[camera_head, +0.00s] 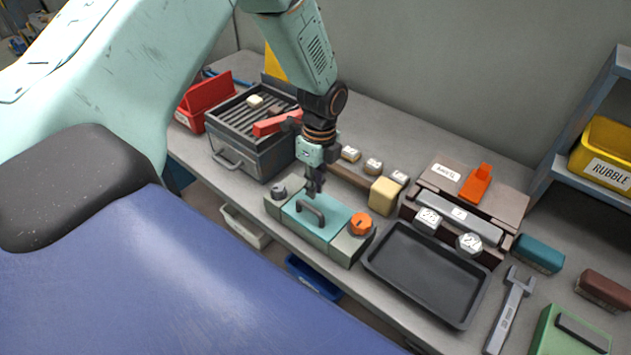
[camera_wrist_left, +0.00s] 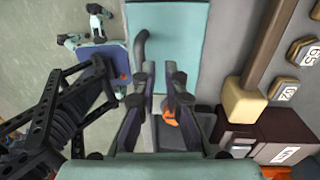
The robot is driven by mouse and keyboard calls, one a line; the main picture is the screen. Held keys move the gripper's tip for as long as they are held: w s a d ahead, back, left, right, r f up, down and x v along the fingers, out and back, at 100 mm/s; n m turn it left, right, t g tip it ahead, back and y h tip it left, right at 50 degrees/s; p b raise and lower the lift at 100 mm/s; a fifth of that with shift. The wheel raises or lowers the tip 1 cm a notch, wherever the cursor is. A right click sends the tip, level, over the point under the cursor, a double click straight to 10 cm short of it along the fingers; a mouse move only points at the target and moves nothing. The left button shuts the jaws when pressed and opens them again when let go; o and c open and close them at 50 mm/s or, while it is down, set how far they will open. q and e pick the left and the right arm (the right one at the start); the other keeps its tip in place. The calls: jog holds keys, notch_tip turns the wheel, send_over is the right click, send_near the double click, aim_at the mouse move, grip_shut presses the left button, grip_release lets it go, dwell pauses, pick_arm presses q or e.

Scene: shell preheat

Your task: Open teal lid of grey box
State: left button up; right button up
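The grey box (camera_head: 348,243) stands on the workbench near its front edge, with its teal lid (camera_head: 330,219) lying flat and closed on top. A dark arched handle (camera_head: 311,211) stands on the lid. The lid (camera_wrist_left: 185,45) and handle (camera_wrist_left: 142,50) also show in the wrist view. My left gripper (camera_head: 315,188) points down just above the lid, close to the handle. In the wrist view its fingers (camera_wrist_left: 158,84) are apart with nothing between them, and the handle is to the left of the gap. Contact with the handle cannot be told. My right gripper is not in view.
An orange knob (camera_head: 361,224) and a grey knob (camera_head: 278,190) flank the lid. A grill (camera_head: 240,150) with a red handle stands behind left. A yellow block (camera_head: 384,196) is behind the box. A black tray (camera_head: 425,275) and wrench (camera_head: 510,310) lie to the right.

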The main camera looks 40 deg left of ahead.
pick_arm(q)
jog(key=shift+o, duration=1.5)
jog(key=shift+s, duration=0.2)
jog(key=shift+o, duration=0.6)
jog(key=shift+s+r, duration=0.25)
jog(key=shift+s, duration=0.3)
jog(key=shift+w, duration=0.3)
notch_tip(320, 180, up, 11)
jog(key=s+d+f+n+h, duration=0.1)
jog(key=s+d+f+n, duration=0.35)
jog(key=f, duration=0.25)
jog(key=s+d+f+n, duration=0.35)
jog(key=s+f, duration=0.25)
jog(key=f, duration=0.2)
jog(key=s+f+n+t, duration=0.1)
jog(key=s+f+n, duration=0.2)
jog(key=s+n, duration=0.45)
jog(key=s+f+n, duration=0.4)
jog(key=s, duration=0.7)
notch_tip(320, 180, down, 15)
jog(key=b, duration=1.6)
jog(key=shift+w+d+f+y+b, duration=0.15)
jog(key=shift+d+y+b, duration=0.15)
jog(key=shift+d+y, duration=0.15)
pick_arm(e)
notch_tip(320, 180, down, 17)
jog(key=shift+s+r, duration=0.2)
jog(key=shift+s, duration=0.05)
